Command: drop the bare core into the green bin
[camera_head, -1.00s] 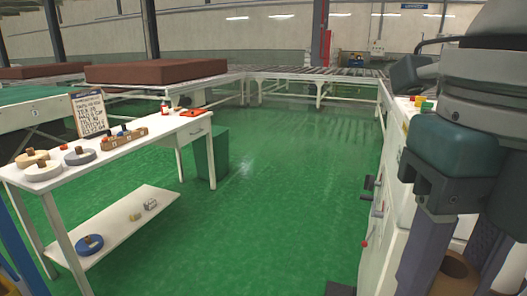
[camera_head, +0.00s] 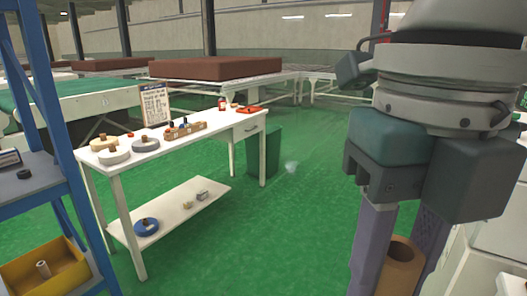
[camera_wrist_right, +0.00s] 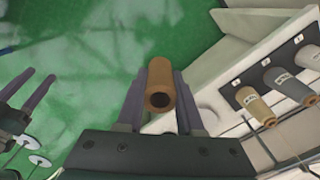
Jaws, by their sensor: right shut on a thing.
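The bare core (camera_head: 404,262) is a brown hollow tube. My right gripper (camera_head: 388,262) is shut on it at the lower right of the head view. In the right wrist view the core (camera_wrist_right: 160,84) sits between the two purple fingers, its open end facing the camera. The green bin (camera_head: 272,152) stands on the floor beyond the right end of the white table, partly hidden by it. The core is well apart from the bin. My left gripper (camera_wrist_right: 26,98) shows at the left edge of the right wrist view, its fingers apart and empty.
The white table (camera_head: 185,140) carries several spools, a wooden tray and a sign. A blue-framed shelf (camera_head: 62,150) with a yellow box (camera_head: 75,275) stands at left. A white machine (camera_head: 490,255) with spools (camera_wrist_right: 253,107) is at right. Green floor is free between.

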